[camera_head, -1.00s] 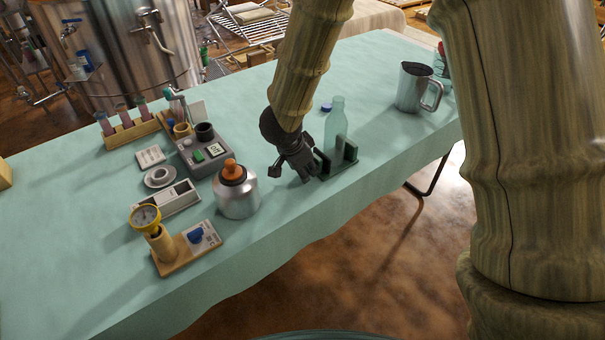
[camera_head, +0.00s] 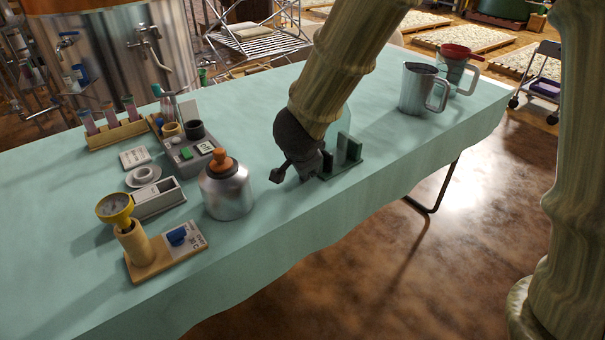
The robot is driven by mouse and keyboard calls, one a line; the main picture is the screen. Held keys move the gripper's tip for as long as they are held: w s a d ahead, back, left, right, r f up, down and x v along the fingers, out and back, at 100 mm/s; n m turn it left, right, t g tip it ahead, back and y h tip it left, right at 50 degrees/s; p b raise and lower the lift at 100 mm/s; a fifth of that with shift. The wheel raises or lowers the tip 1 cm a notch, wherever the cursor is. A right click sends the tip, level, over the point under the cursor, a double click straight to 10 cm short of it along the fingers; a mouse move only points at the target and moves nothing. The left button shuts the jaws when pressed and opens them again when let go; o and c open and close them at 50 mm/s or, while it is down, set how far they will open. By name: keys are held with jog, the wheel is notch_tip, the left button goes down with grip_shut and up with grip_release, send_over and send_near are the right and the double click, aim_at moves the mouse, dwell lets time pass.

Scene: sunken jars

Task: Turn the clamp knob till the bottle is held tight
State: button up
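The pale green glass bottle (camera_head: 343,124) stands upright in a dark green clamp (camera_head: 349,160) near the table's front edge. My arm hides much of the bottle, including its neck. My dark grey gripper (camera_head: 292,178) is low at the left end of the clamp, one finger sticking out to the left. The clamp's knob is hidden behind my gripper. I cannot tell whether the fingers are open or closed on the knob.
A silver flask with an orange stopper (camera_head: 226,188) stands left of my gripper. A metal jug (camera_head: 418,88) and a red-rimmed jug (camera_head: 459,68) stand at the right. Cloth between flask and gripper is clear.

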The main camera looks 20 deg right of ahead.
jog(key=shift+b, duration=0.4)
jog(key=o, duration=1)
jog(key=shift+s+r, duration=0.1)
jog(key=shift+v, duration=5.85)
jog(key=shift+s+d, duration=0.1)
jog(key=shift+d, duration=0.05)
